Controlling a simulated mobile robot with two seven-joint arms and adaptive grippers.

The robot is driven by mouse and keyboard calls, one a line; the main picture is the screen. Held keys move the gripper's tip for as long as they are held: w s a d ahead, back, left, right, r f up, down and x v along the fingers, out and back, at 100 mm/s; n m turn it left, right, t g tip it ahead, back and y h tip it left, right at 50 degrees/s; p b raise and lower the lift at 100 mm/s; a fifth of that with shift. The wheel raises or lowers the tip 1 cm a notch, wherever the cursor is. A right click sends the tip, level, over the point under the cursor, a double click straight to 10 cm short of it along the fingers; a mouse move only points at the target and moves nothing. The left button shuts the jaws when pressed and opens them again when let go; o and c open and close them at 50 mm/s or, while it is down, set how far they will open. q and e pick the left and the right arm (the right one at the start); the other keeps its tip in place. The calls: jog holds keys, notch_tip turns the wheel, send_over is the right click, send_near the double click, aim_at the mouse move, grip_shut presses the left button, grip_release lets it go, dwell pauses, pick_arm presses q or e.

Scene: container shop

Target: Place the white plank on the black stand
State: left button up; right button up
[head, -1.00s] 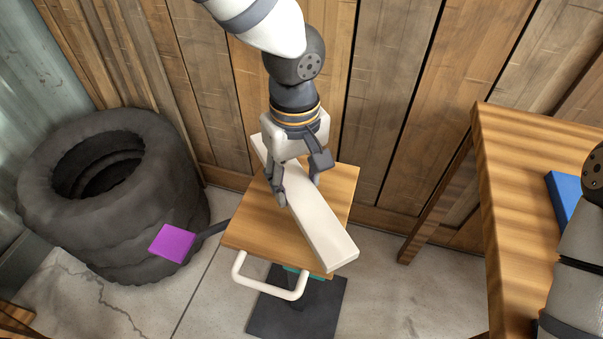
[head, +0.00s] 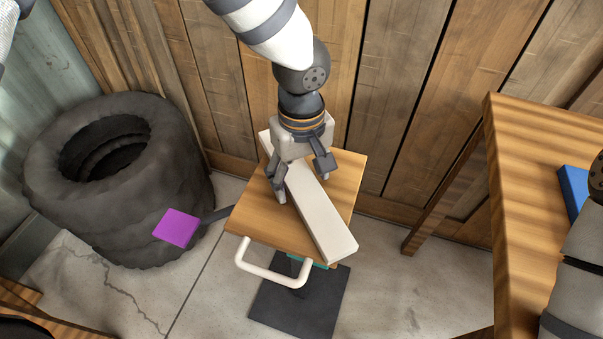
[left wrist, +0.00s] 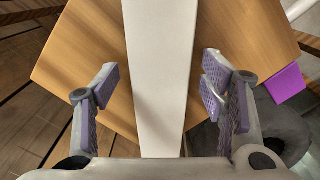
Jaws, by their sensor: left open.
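The long white plank (head: 325,215) lies flat and slanting across the wooden top (head: 245,220) of a small stand with a black base plate (head: 290,312). One end of the plank reaches the front edge of the top. My left gripper (head: 302,186) points down over the plank, open, with one finger on each side. In the left wrist view the plank (left wrist: 160,80) runs between the open fingers (left wrist: 163,90), with a gap on both sides. The gripper's palm hides part of the plank in the head view. My right gripper is out of view; only its arm shows at the right edge.
A white handle (head: 270,277) and a purple pad (head: 176,228) on a dark arm stick out from the stand. Stacked tires (head: 60,210) stand at left. A plank wall (head: 400,90) is close behind. A wooden table (head: 520,200) with a blue object (head: 574,188) is at right.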

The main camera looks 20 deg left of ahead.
aim_at(301, 182)
pick_arm(q)
notch_tip(301, 182, up, 12)
jog(key=p, duration=0.1)
jog(key=shift+r, duration=0.2)
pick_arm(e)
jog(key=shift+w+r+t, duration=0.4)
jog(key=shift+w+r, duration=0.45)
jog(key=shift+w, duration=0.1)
pick_arm(q)
jog(key=shift+f, duration=0.1)
